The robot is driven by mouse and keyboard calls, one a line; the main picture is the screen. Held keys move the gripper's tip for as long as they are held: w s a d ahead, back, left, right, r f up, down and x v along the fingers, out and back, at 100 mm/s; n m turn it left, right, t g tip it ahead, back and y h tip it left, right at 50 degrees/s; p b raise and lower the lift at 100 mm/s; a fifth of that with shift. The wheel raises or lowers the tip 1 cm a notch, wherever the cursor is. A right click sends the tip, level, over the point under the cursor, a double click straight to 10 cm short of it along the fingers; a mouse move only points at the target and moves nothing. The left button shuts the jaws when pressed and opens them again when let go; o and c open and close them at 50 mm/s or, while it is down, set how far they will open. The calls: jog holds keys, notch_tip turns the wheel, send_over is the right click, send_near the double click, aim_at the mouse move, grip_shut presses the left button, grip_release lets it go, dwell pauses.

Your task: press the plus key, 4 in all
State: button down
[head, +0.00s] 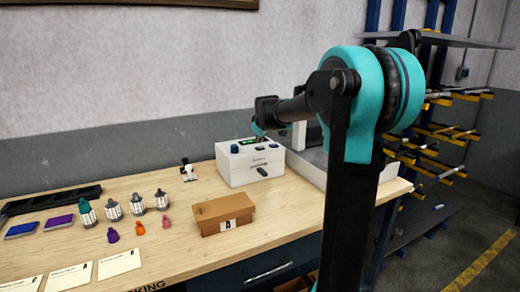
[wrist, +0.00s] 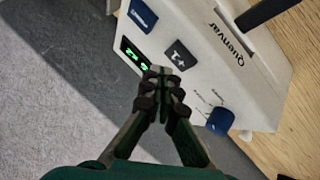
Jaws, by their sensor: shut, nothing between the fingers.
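The white box-shaped device (head: 245,172) stands on the bench in the head view, and its panel (wrist: 205,75) fills much of the wrist view. A dark key with a plus mark (wrist: 180,54) sits on the panel beside a lit green display (wrist: 134,53); I cannot read its digits surely. My gripper (wrist: 162,74) is shut and empty, its fingertips over the panel right by the plus key and the display. Whether the tips touch the panel I cannot tell. In the head view my gripper (head: 258,132) is small and above the device's top.
The panel also has a blue key (wrist: 143,15) and a blue knob (wrist: 220,120). A cardboard box (head: 222,213) stands in front of the device on the bench. Several bottles (head: 137,204) and a black tray (head: 50,201) are at left. A rack (head: 440,130) stands at right.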

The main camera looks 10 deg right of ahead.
aim_at(260, 148)
jog(key=shift+r, duration=2.25)
notch_tip(260, 148, up, 4)
jog(key=shift+f, duration=0.1)
dwell(0.4)
jog(key=shift+f, duration=0.1)
jog(key=shift+f, duration=4.3)
jog(key=shift+f, duration=0.15)
jog(key=shift+f, duration=0.25)
